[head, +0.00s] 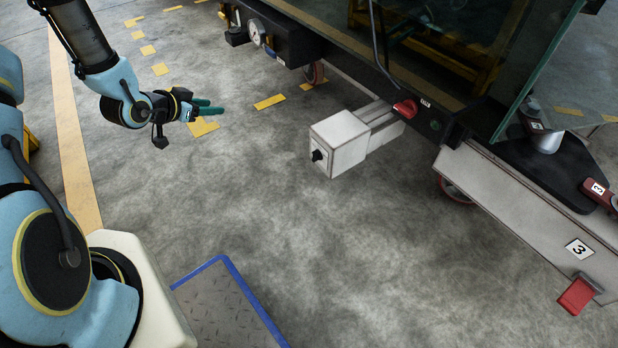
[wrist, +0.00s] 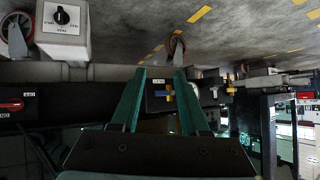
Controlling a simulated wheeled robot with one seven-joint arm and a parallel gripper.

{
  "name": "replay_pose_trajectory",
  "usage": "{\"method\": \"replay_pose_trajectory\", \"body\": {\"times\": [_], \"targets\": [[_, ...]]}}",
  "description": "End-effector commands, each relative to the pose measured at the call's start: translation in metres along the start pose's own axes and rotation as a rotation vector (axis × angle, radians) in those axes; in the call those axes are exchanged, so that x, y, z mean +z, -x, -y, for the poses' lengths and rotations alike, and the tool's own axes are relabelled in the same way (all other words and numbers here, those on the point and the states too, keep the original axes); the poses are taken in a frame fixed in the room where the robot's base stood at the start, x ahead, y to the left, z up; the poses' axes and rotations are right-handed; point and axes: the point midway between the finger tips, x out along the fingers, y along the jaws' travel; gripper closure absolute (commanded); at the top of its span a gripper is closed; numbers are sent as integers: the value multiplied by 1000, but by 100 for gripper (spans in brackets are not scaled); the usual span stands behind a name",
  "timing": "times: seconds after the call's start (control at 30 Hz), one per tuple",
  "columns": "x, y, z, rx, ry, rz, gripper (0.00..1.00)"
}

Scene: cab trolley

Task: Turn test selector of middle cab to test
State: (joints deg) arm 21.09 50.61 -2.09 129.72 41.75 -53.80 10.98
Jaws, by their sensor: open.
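A white box (head: 350,138) juts out from under the dark trolley frame on an arm. It carries a black rotary knob (head: 317,156) on its near-left face. In the wrist view the box (wrist: 60,48) is at the upper left. Its knob (wrist: 62,15) has small labels around it that I cannot read surely. Whether this is the middle cab's test selector I cannot tell. My gripper (head: 212,107) is open and empty, in the air left of the box and apart from it. Its green fingers (wrist: 160,85) reach up in the wrist view.
A red handle (head: 405,109) sits on the trolley frame, right of the box. Glass panels (head: 545,60) and a grey beam marked 3 (head: 530,215) stand at the right. A blue-edged metal plate (head: 225,305) lies at the bottom. Floor between gripper and box is clear.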

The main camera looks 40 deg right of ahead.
Motion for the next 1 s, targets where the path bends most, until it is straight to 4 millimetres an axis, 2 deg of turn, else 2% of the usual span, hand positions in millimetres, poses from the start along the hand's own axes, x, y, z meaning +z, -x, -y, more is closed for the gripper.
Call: {"method": "replay_pose_trajectory", "body": {"times": [0.03,0.13,0.2,0.3,0.4,0.5,0.67,0.83,1.0], "targets": [[31,-36,-26,54,-19,-58,55],[53,-75,-70,151,-48,-194,55],[69,-95,-100,216,-56,-289,55],[89,-115,-139,295,-51,-413,55],[104,-125,-168,357,-34,-514,55],[115,-128,-187,397,-16,-584,55],[118,-129,-200,425,-1,-638,55],[108,-141,-207,428,0,-645,55],[90,-164,-220,428,-2,-645,55]]}}
